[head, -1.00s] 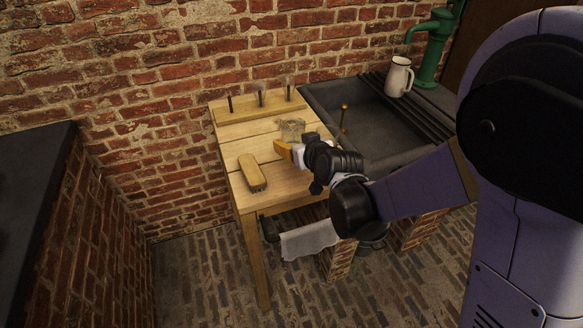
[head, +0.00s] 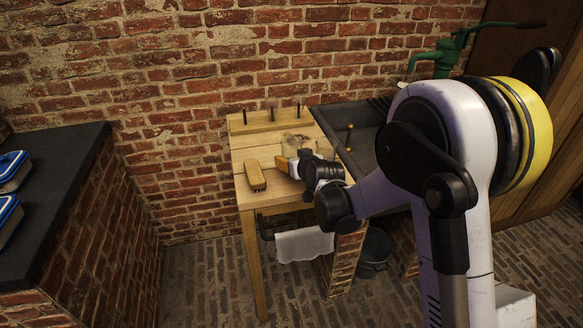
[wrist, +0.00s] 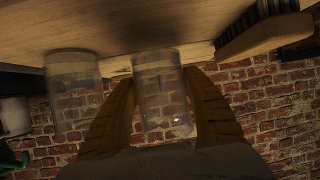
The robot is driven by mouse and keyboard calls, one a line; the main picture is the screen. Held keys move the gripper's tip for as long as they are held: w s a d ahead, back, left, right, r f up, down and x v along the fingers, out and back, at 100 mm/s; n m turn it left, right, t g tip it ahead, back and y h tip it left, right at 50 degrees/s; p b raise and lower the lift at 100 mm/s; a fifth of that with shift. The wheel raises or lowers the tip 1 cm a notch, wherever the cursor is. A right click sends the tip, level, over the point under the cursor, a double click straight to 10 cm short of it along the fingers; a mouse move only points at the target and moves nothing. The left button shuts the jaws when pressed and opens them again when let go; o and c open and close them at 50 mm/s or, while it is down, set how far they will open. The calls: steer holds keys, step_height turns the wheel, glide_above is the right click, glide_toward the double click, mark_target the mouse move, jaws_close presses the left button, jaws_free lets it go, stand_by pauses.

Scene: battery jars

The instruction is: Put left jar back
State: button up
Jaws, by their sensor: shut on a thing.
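In the wrist view, which shows the scene upside down, my gripper (wrist: 162,112) has its two orange-brown fingers on either side of a clear glass jar (wrist: 158,85) and is shut on it. A second clear jar (wrist: 72,85) stands to the left of it in that view. In the head view my gripper (head: 287,163) is over the wooden table (head: 243,158), with the held jar (head: 292,143) faint behind it. The other jar (head: 325,148) is just to the right. I cannot tell whether the held jar touches the table.
A wooden peg rack (head: 254,124) with three dark upright pegs stands at the table's back. A wooden brush (head: 255,175) lies left of my gripper. A dark sink (head: 362,140) adjoins on the right. Blue-lidded boxes (head: 10,168) sit on the left counter (head: 60,150).

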step_height(320, 180, down, 2)
steer(key=shift+r, duration=0.1)
steer(key=o, duration=1.4)
